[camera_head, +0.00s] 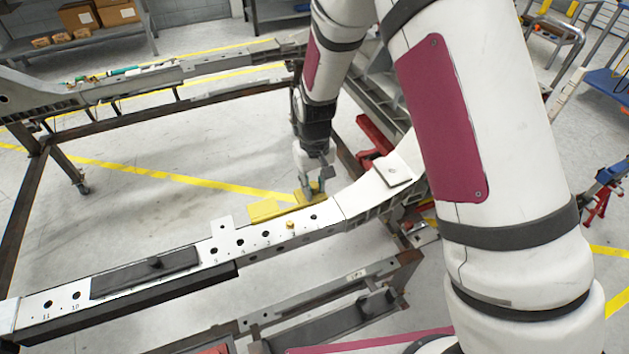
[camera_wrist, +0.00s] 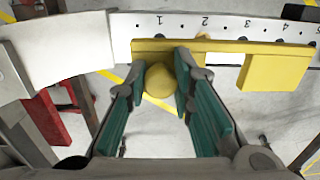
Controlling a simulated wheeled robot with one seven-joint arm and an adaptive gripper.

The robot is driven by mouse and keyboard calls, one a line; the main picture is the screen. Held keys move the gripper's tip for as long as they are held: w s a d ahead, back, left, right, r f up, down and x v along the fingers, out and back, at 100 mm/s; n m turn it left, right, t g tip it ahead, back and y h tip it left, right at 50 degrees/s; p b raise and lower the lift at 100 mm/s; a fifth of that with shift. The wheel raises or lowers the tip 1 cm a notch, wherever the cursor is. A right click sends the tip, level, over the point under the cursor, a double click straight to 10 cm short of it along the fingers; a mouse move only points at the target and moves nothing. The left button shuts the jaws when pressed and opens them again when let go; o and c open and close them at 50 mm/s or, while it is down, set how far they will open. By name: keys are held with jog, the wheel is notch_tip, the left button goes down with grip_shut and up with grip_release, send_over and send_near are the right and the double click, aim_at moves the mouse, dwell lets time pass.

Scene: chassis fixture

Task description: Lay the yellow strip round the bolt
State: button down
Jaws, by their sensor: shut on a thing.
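The yellow strip (camera_head: 265,211) is at the far edge of the white chassis beam, with a wider flap at its left end. In the wrist view the strip (camera_wrist: 220,46) runs along the beam's edge, its flap on the right. My gripper (camera_head: 313,192) is shut on the strip's round yellow knob (camera_wrist: 160,80), which sits between the teal fingers (camera_wrist: 172,95). A small golden bolt (camera_head: 290,225) stands on the beam's top, on the near side of the strip and apart from it in the head view. I cannot tell whether the strip touches the beam.
The white beam (camera_head: 60,299) has numbered holes and carries a dark plate with a knob (camera_head: 150,266). A pale curved piece (camera_head: 385,175) joins its right end. A red clamp-like part (camera_head: 374,142) stands behind. Open floor (camera_head: 190,150) lies beyond the beam.

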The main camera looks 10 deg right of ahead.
jog(key=shift+f+b, duration=0.95)
jog(key=shift+f, duration=1.45)
jog(key=shift+f, duration=0.35)
jog(key=shift+f+b, duration=0.35)
jog(key=shift+f+b, duration=0.65)
jog(key=shift+f, duration=0.8)
jog(key=c, duration=1.3)
grip_release()
jog(key=shift+r+p, duration=2)
jog(key=shift+r, duration=2.5)
